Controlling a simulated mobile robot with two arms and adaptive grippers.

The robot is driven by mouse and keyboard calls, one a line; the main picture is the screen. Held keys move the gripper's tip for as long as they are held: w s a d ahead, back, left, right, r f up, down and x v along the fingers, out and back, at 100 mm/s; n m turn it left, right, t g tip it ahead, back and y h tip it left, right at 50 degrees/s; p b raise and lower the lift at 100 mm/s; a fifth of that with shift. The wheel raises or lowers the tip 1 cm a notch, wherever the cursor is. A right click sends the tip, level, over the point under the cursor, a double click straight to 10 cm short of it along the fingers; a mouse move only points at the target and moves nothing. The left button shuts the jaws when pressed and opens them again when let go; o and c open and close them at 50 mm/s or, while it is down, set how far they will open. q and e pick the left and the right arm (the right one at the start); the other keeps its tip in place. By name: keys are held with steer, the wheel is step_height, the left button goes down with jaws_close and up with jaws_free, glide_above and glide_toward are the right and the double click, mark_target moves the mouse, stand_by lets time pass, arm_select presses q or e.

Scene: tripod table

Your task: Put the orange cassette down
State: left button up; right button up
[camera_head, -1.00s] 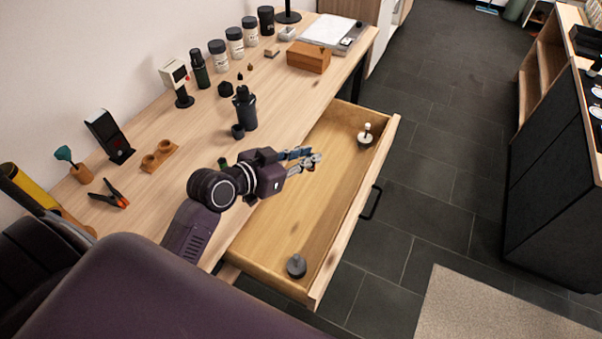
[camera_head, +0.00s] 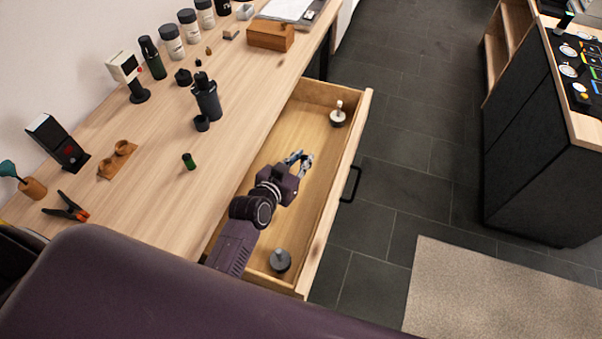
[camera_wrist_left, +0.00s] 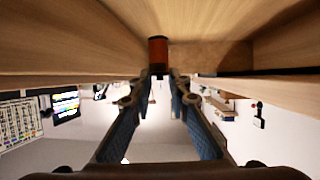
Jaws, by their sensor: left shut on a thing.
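The orange cassette (camera_wrist_left: 158,51) is a small orange-brown cylinder with dark ends. In the left wrist view it sits between the fingertips of my left gripper (camera_wrist_left: 158,74), which is shut on it. In the head view my left gripper (camera_head: 299,160) is over the open wooden drawer (camera_head: 335,190), around the middle of its length. The cassette cannot be made out in the head view. Whether it touches the drawer floor I cannot tell. My right gripper is not in view.
In the drawer, a grey round object with a knob (camera_head: 280,261) lies at the near end and a pale-topped one (camera_head: 338,115) at the far end. A green cassette (camera_head: 189,161) stands on the desk (camera_head: 150,210). The drawer floor between is mostly clear.

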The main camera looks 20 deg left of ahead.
arm_select(q)
steer(key=shift+f+b, duration=0.55)
steer(key=shift+f, duration=2.85)
steer(key=shift+f, duration=0.15)
steer(key=o, duration=0.9)
steer(key=shift+r, duration=0.25)
steer(key=v, duration=1.2)
steer(key=shift+f+p, duration=0.15)
steer(key=shift+p, duration=0.25)
